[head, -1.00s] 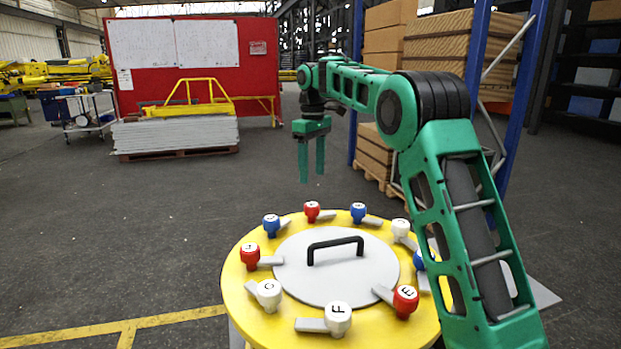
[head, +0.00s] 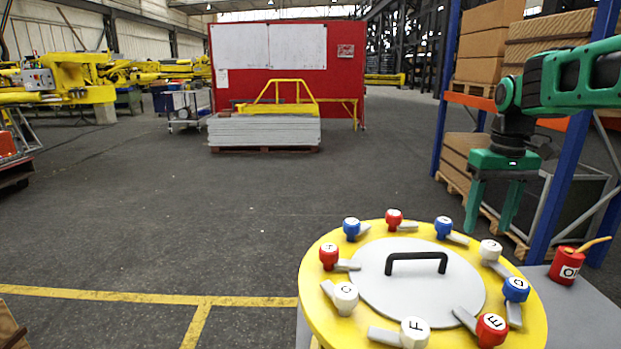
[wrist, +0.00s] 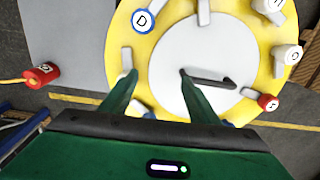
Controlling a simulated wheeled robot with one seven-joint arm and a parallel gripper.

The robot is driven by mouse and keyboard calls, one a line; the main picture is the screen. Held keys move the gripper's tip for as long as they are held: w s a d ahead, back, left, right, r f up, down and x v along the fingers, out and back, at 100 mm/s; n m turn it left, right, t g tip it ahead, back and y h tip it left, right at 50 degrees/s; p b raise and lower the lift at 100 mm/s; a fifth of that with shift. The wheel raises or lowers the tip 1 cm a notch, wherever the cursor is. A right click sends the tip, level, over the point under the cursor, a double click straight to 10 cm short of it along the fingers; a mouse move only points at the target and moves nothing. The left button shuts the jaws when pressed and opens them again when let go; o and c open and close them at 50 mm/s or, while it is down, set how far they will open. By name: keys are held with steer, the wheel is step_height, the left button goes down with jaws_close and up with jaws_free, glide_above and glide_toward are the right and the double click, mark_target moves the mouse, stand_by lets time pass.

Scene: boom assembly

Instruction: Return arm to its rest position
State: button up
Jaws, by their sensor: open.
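My green gripper (head: 492,206) hangs fingers down at the right of the head view, above and behind the right side of the yellow round table. Its two fingers are apart with nothing between them. In the wrist view the open fingers (wrist: 155,95) point toward the yellow disc (wrist: 118,60), which lies below them. My green arm reaches in from the right edge of the head view, and most of it is out of the picture.
The yellow disc (head: 318,291) carries a grey lid (head: 420,290) with a black handle (head: 416,256), ringed by several red, blue and white lettered knobs. A red oil can (head: 566,266) stands on a grey surface at right. Blue shelving with boxes stands behind my gripper. The floor at left is open.

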steer(key=s+d+f+m, duration=0.1)
steer(key=s+f+m, duration=0.2)
steer(key=s, duration=1.1)
steer(key=s+d+f+m, duration=0.2)
steer(key=s+f, duration=0.7)
steer(key=s, duration=0.5)
steer(key=shift+s+f+m, duration=0.35)
steer(key=shift+s+m, duration=0.05)
steer(key=shift+m, duration=0.4)
steer(key=shift+w+f, duration=0.25)
steer(key=shift+w, duration=0.4)
steer(key=shift+c, duration=0.2)
